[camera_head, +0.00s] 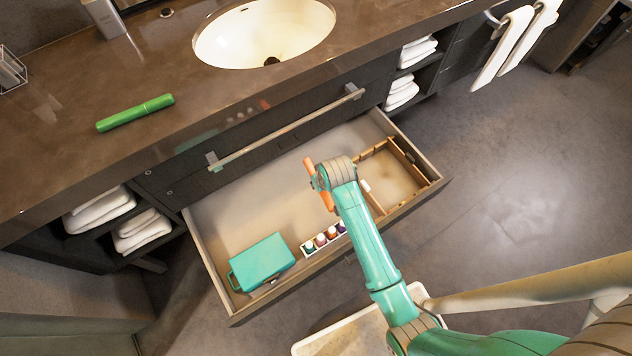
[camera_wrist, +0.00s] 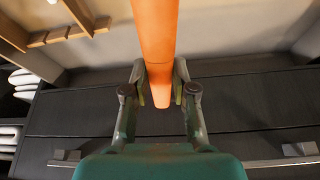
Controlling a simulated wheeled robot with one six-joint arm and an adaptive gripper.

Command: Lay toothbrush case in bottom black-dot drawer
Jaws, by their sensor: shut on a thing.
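My gripper (camera_head: 321,181) is over the open drawer (camera_head: 232,213), shut on an orange stick-shaped toothbrush case (camera_head: 327,201). In the wrist view the case (camera_wrist: 156,45) runs between the two fingers (camera_wrist: 160,92), with its lower end just past them. Part of the case is hidden behind my arm in the head view. The case appears held above the drawer floor; its exact height is unclear. A second, green case (camera_head: 135,113) lies on the counter. I cannot make out a black dot on the drawer.
The drawer holds a teal box (camera_head: 262,262) at front left, a row of small bottles (camera_head: 324,239) at the front, and a wooden divided tray (camera_head: 408,163) at right. Its back-left floor is bare. A bar handle (camera_head: 285,130) juts from the closed drawer above.

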